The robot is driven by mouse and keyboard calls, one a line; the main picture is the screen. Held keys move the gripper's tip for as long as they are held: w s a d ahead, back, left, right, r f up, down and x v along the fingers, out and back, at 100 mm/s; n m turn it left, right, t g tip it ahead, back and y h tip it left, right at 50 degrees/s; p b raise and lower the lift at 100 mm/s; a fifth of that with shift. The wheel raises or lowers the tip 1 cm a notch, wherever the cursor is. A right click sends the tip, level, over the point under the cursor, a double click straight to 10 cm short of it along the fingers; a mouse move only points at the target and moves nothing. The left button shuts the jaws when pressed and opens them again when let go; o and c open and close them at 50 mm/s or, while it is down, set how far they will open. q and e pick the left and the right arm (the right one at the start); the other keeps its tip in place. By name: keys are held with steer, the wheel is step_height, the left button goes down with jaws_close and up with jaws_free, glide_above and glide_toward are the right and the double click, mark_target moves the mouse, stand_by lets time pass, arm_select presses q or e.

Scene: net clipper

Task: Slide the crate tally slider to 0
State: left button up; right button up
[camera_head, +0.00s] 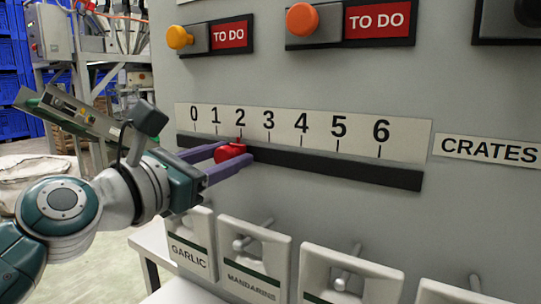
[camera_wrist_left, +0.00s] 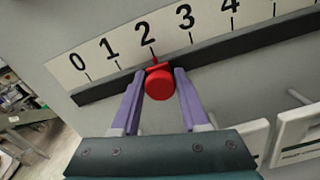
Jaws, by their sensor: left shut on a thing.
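The crate tally slider is a red knob (camera_head: 231,151) on a dark horizontal rail (camera_head: 330,168) below a white scale (camera_head: 285,126) numbered 0 to 6. Its red pointer stands at the 2 mark. My left gripper (camera_head: 228,160) has its purple fingers on either side of the knob and is shut on it. In the left wrist view the red knob (camera_wrist_left: 159,84) sits between the fingertips of the left gripper (camera_wrist_left: 158,82), just under the 2. My right gripper is not in view.
A CRATES label (camera_head: 488,151) is right of the scale. Orange knobs (camera_head: 302,19) with TO DO signs are above. Tags on pegs, marked GARLIC (camera_head: 190,252) and MANDARINS (camera_head: 252,265), hang below the rail. The rail left of the knob is clear.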

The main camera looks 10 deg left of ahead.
arm_select(q)
jaws_close()
stand_by(0.9)
